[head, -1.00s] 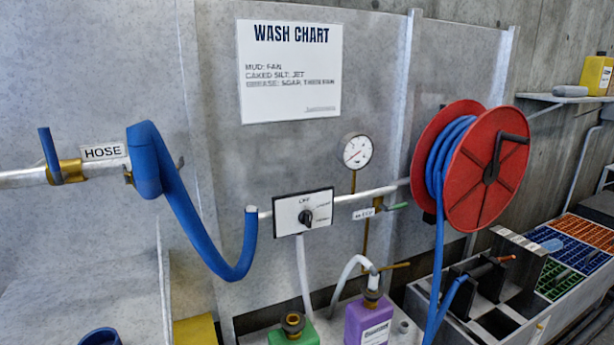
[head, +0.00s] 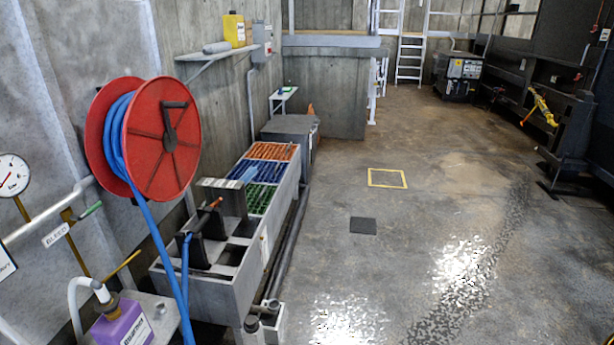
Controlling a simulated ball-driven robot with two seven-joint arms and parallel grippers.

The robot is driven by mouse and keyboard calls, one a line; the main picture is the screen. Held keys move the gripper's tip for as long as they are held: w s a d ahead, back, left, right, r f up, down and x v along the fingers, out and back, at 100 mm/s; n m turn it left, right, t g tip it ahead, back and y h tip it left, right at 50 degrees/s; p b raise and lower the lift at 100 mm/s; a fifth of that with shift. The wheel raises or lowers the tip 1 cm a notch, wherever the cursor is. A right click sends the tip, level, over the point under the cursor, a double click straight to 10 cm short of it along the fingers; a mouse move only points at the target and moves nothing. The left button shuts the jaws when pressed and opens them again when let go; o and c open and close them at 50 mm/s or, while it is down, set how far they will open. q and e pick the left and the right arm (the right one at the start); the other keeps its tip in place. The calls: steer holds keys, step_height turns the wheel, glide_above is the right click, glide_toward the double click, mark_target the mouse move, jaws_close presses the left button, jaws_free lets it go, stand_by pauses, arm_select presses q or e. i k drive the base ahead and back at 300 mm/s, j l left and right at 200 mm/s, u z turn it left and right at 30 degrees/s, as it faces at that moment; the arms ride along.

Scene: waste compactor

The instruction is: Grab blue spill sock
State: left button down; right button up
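No blue spill sock can be made out for certain. A grey rolled, sock-like piece (head: 217,47) lies on the wall shelf (head: 212,62) at the upper left, beside a yellow jug. A small pale blue item (head: 249,173) lies on the blue section of the long grey trough; it is too small to identify. Neither of my grippers is in view.
A red hose reel (head: 160,140) with blue hose hangs at the left. The long trough (head: 243,285) with coloured grids (head: 270,151) runs along the wall. A purple bottle (head: 122,322) stands at the lower left. The wet floor (head: 400,260) to the right is open.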

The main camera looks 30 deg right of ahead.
mark_target(248, 175)
steer(key=z, duration=0.6)
steer(key=i+l+z, duration=0.3)
steer(key=i, duration=0.35)
steer(key=i+l+z, duration=0.3)
steer(key=i, duration=0.35)
steer(key=i+z, duration=0.35)
steer(key=i, duration=0.35)
steer(key=i+u, duration=0.1)
steer(key=i, duration=0.8)
steer(key=i+l+u, duration=0.1)
steer(key=i, duration=0.85)
steer(key=i+l+u, duration=0.15)
steer(key=i+u, duration=0.3)
steer(key=i+l+u, duration=0.25)
steer(key=u, duration=0.25)
steer(key=i+l+u, duration=0.6)
steer(key=l+u, duration=0.3)
